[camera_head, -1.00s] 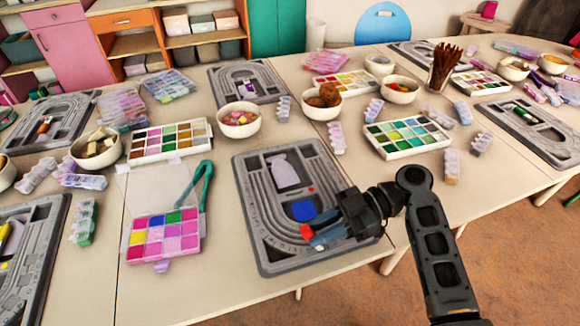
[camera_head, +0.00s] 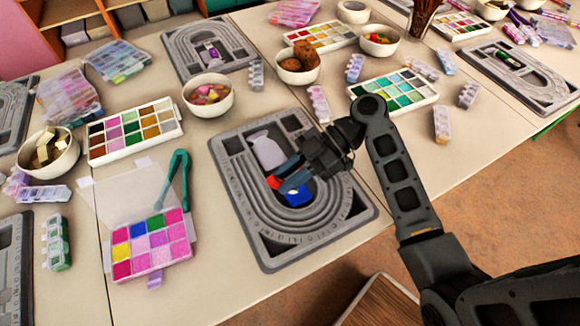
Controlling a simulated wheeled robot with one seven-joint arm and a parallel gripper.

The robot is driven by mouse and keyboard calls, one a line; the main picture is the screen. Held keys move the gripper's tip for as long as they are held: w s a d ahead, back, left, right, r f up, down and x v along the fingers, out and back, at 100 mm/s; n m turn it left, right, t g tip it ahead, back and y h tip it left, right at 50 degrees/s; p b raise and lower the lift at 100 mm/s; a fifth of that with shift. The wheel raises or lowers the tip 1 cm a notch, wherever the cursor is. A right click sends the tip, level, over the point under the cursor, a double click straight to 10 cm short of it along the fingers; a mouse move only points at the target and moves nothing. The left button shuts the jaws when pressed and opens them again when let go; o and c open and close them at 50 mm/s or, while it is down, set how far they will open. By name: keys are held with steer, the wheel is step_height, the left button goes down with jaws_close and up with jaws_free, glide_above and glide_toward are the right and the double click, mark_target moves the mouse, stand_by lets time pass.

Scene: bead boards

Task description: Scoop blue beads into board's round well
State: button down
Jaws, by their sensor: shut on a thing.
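The grey bead board (camera_head: 240,215) lies on the table in the middle of the view. A deep blue patch, apparently the blue beads (camera_head: 299,198), lies in a compartment inside its curved grooves. A pale lilac bottle-shaped form (camera_head: 268,152) lies further back on the board. My gripper (camera_head: 284,178) is over the board, beside and partly in front of the blue patch. It is shut on a small red thing (camera_head: 272,183), mostly hidden by the fingers; its shape cannot be told. I cannot make out the round well.
An open box of pink, blue and green beads (camera_head: 150,245) and green tongs (camera_head: 178,180) lie left of the board. A white bead tray (camera_head: 134,130) and a bowl (camera_head: 208,96) stand behind. A wooden surface (camera_head: 378,300) shows below the table edge.

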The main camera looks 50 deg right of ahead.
steer(key=h, duration=0.1)
steer(key=a+h+p, duration=0.1)
steer(key=g+h, duration=0.1)
steer(key=shift+w+a+f, duration=0.25)
steer(key=shift+a+f, duration=0.1)
steer(key=shift+f, duration=0.05)
steer(key=h, duration=0.1)
steer(key=a+f+g+h, duration=0.1)
steer(key=h, duration=0.1)
steer(key=a+f+g+h, duration=0.1)
steer(key=h, duration=0.1)
steer(key=shift+w+a+f, duration=0.1)
steer(key=shift+w+a, duration=0.05)
steer(key=shift+w, duration=0.25)
steer(key=shift+a+r+h+p, duration=0.1)
steer(key=shift+r+h+p, duration=0.3)
steer(key=shift+r+p, duration=0.45)
steer(key=shift+w+a+r+g+h+p, duration=0.15)
steer(key=shift+a+r+h+p, duration=0.25)
steer(key=shift+p, duration=0.5)
steer(key=shift+w+a+r+g+h+p, duration=0.1)
steer(key=shift+r+g+h+p, duration=0.1)
steer(key=shift+r+p, duration=0.55)
steer(key=shift+f, duration=0.15)
steer(key=shift+d, duration=0.1)
